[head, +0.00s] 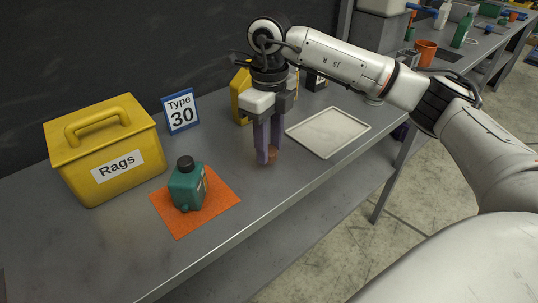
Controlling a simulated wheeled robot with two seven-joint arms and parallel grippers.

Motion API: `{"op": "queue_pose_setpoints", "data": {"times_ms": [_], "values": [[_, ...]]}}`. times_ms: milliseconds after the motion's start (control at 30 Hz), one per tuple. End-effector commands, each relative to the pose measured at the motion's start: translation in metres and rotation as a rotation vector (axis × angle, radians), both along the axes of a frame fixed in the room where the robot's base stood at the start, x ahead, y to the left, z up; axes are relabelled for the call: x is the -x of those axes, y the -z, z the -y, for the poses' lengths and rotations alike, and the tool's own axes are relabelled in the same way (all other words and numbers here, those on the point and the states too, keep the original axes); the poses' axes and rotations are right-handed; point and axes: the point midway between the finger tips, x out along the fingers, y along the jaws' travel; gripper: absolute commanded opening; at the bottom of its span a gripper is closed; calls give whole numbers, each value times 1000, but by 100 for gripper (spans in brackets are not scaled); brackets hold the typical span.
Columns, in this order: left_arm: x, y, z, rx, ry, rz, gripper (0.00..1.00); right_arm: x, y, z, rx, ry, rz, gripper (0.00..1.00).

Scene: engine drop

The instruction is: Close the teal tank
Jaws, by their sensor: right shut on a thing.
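The teal tank (187,187) stands upright on an orange mat (222,200) at the left of the bench. A dark, round piece (185,163) sits on top of it; I cannot tell whether it is a cap or a bare neck. My right gripper (267,157) points down at the middle of the bench, to the right of the tank and apart from it. It is shut on a small orange-brown piece (272,154), partly hidden by the fingers and low over or touching the bench top. My left gripper is not in view.
A yellow Rags box (82,165) stands left of the tank, with a Type 30 sign (181,111) behind. A yellow container (240,97) is partly hidden behind my right gripper. A pale tray (329,131) lies to its right. The front bench strip is clear.

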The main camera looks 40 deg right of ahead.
Motion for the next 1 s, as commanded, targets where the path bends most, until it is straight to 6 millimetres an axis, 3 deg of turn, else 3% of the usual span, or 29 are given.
{"op": "queue_pose_setpoints", "data": {"times_ms": [200, 400, 833, 1000], "values": [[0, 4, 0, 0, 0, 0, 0, -1, -45, -1, 0, -1, 4, 12], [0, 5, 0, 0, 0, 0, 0, 0, -66, 0, 0, 0, 1, 12], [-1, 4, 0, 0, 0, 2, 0, 0, -68, 0, 0, -6, 0, 12], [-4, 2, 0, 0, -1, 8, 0, 4, -62, -7, 8, -177, 4, 12]]}}
